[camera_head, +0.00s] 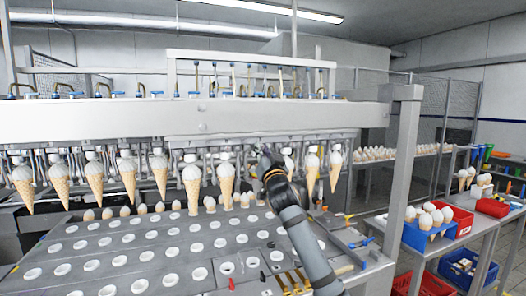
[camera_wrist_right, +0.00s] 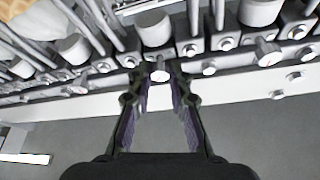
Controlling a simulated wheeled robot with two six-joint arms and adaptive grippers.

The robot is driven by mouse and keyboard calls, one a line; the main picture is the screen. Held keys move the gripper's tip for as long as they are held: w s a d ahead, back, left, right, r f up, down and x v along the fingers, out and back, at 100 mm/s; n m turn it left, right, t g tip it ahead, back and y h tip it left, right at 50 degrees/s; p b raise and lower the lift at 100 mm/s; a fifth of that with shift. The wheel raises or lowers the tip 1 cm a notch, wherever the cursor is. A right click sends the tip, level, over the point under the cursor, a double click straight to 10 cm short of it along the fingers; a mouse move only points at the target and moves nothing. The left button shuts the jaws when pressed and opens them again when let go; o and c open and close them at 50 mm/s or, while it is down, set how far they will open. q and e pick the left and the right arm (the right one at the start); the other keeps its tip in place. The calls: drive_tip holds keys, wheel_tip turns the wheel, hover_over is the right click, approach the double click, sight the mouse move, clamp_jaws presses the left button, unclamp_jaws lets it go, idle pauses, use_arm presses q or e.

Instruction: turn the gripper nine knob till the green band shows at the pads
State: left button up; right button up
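My right gripper (camera_head: 268,165) is raised at the row of cone grippers under the long machine beam, right of centre in the head view. In the right wrist view its two purple-padded fingers (camera_wrist_right: 157,95) stand apart. A small round metal knob (camera_wrist_right: 160,75) shows between the fingertips, below a white cylinder (camera_wrist_right: 153,28). I see space between the pads, and cannot tell whether the tips touch the knob. I cannot read which knob is number nine. No green band shows. My left gripper is not in view.
Ice cream cones (camera_head: 227,180) hang in a row along the beam (camera_head: 130,120). Below is a grey plate (camera_head: 110,285) with round holes. Similar knobs (camera_wrist_right: 208,68) sit close on both sides. Blue (camera_head: 415,237) and red (camera_head: 462,222) crates stand on the right.

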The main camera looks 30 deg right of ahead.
drive_tip(key=shift+d+r+n+t+y+p, duration=0.15)
drive_tip(key=shift+n+y+p, duration=0.3)
drive_tip(key=shift+n, duration=0.5)
drive_tip(key=shift+a+f+n+t+y+p, duration=0.15)
drive_tip(key=shift+n+y+p, duration=0.25)
drive_tip(key=shift+n, duration=0.55)
clamp_jaws()
drive_tip(key=shift+n+y, duration=0.45)
drive_tip(key=shift+n, duration=0.35)
drive_tip(key=o, duration=0.8)
unclamp_jaws()
